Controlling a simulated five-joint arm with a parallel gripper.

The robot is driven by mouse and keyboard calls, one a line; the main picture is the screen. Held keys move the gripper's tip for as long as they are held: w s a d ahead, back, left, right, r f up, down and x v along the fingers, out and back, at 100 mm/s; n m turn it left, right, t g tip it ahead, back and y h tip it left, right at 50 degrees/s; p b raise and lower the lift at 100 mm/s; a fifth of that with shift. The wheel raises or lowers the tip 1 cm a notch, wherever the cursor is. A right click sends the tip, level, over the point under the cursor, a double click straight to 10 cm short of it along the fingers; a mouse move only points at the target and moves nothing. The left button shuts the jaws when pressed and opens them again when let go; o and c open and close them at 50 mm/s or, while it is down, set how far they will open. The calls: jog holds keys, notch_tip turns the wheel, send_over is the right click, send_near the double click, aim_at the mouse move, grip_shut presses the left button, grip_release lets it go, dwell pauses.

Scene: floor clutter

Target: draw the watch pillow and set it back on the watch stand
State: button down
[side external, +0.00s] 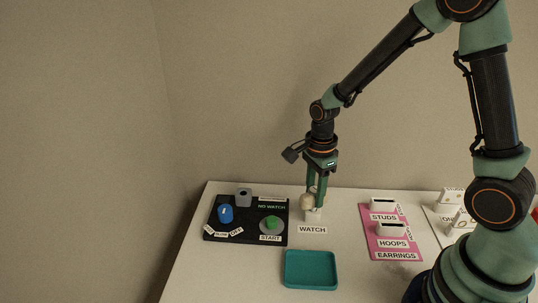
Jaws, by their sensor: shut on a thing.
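My gripper (316,184) points down at the back middle of the white table, in the side external view. It is shut on the watch pillow (306,202), a small cream-coloured rounded thing. The watch stand (313,214) is a small pale block just below the pillow, behind the WATCH label (312,230). The pillow is at or just above the top of the stand. I cannot tell whether they touch, as the fingers and the small size hide the contact.
A black panel (225,238) with a blue knob (226,213), a green START button (271,223) and a grey cylinder (243,197) lies left. A teal tray (310,284) sits in front. A pink earrings board (370,238) with white holders is right; a white ring board (438,226) lies beyond.

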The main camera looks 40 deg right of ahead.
jog(key=shift+f, duration=0.5)
jog(key=shift+c, duration=2)
grip_release()
notch_tip(320, 180, up, 12)
jog(key=s+r+n+t, duration=0.2)
jog(key=s+r+n, duration=0.1)
jog(key=n, duration=0.7)
jog(key=s+r+n+t, duration=0.3)
jog(key=s+r+n, duration=0.1)
jog(key=n, duration=0.7)
jog(key=shift+s+a+r+t, duration=0.3)
jog(key=shift+a+r, duration=0.05)
jog(key=shift+r, duration=0.3)
